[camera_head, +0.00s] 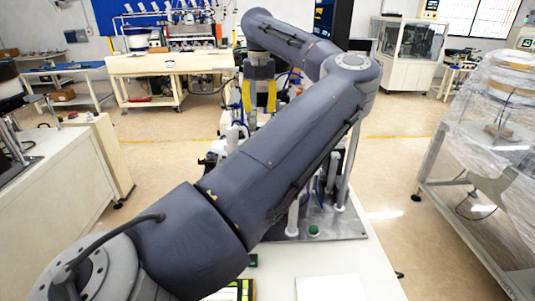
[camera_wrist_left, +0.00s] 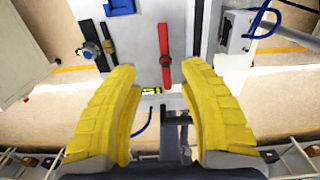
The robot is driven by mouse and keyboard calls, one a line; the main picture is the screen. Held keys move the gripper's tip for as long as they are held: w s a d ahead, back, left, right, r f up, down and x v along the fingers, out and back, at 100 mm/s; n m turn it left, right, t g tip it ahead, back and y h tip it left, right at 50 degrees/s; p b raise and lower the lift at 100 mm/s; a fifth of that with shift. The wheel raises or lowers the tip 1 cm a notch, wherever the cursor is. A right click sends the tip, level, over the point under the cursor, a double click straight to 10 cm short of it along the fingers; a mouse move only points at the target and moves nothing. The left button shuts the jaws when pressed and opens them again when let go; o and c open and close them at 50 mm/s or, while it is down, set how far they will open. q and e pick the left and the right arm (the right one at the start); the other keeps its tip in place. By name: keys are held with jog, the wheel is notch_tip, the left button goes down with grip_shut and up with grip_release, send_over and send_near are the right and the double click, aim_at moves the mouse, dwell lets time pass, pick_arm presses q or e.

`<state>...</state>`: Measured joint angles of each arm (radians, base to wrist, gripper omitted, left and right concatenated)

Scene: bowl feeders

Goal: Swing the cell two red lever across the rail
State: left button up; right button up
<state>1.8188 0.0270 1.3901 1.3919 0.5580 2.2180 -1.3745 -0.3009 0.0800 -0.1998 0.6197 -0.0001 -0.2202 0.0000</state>
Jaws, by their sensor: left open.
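The lever is beyond the fingertips, roughly in line with the gap; I see no contact. In the head view my left gripper (camera_head: 259,100) points down over the machine at the centre. The lever is hidden there behind my grey arm. My right gripper is not in view.
A blue block (camera_wrist_left: 118,7) and a dark rail-like bar (camera_wrist_left: 90,35) with a round knob are at upper left. A grey box (camera_wrist_left: 237,32) with a blue cable stands at right. A plastic-wrapped rack (camera_head: 495,130) stands right of the white table (camera_head: 350,255).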

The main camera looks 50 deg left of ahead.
pick_arm(q)
jog(key=f, duration=1.7)
jog(key=shift+w+d+f, duration=0.1)
jog(key=shift+w+d, duration=0.05)
jog(key=shift+d, duration=0.05)
jog(key=shift+c, duration=0.5)
grip_shut()
